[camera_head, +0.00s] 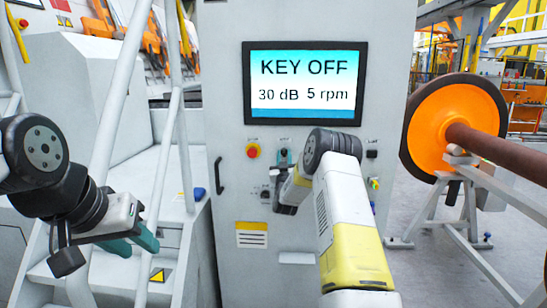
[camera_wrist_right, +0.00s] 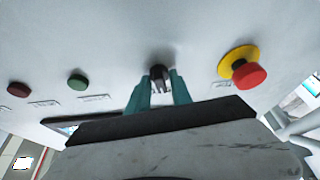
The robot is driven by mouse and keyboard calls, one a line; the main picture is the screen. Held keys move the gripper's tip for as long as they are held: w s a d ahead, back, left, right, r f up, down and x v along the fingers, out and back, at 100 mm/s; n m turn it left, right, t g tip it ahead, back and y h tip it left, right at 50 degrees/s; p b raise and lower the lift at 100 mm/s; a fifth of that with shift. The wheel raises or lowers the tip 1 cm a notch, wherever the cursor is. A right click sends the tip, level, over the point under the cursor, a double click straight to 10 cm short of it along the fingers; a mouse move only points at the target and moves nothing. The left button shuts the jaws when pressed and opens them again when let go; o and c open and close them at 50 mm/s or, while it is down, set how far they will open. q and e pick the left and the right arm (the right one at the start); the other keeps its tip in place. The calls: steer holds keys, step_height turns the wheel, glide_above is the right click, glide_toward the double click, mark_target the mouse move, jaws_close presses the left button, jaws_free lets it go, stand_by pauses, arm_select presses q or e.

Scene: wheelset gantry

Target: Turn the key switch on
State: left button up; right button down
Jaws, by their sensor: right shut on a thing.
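The key switch (camera_wrist_right: 158,74) is a small dark knob on the pale panel in the right wrist view. My right gripper (camera_wrist_right: 160,84) has its teal fingers on either side of the knob and is shut on it. In the head view, my right gripper (camera_head: 284,158) is at the cabinet front, and my wrist partly hides it and the switch. The screen (camera_head: 305,83) above reads "KEY OFF", "30 dB" and "5 rpm". My left gripper (camera_head: 133,243) is open and empty at the lower left, away from the panel.
A red stop button on a yellow ring (camera_head: 252,151) is just left of the switch in the head view. A green button (camera_wrist_right: 77,82) and a dark red button (camera_wrist_right: 18,89) show in the wrist view. White railings (camera_head: 125,90) stand left; an orange wheel (camera_head: 440,120) stands right.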

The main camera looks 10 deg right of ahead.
steer(key=m+h, duration=0.1)
steer(key=m, duration=0.1)
steer(key=m+h, duration=0.1)
steer(key=m, duration=0.2)
steer(key=shift+a+g+h, duration=0.15)
steer(key=shift+g+h, duration=0.15)
steer(key=shift+g, duration=0.1)
steer(key=shift+a+m+g+h, duration=0.1)
steer(key=shift+m+g+h, duration=0.4)
steer(key=shift+m, duration=1)
steer(key=shift+m+g+h, duration=0.3)
steer(key=shift+m+h, duration=0.3)
steer(key=shift+m, duration=0.9)
steer(key=c, duration=1.4)
jaws_free()
steer(key=shift+c, duration=0.2)
steer(key=v, duration=0.7)
steer(key=shift+s+a+f, duration=0.2)
steer(key=shift+s, duration=0.05)
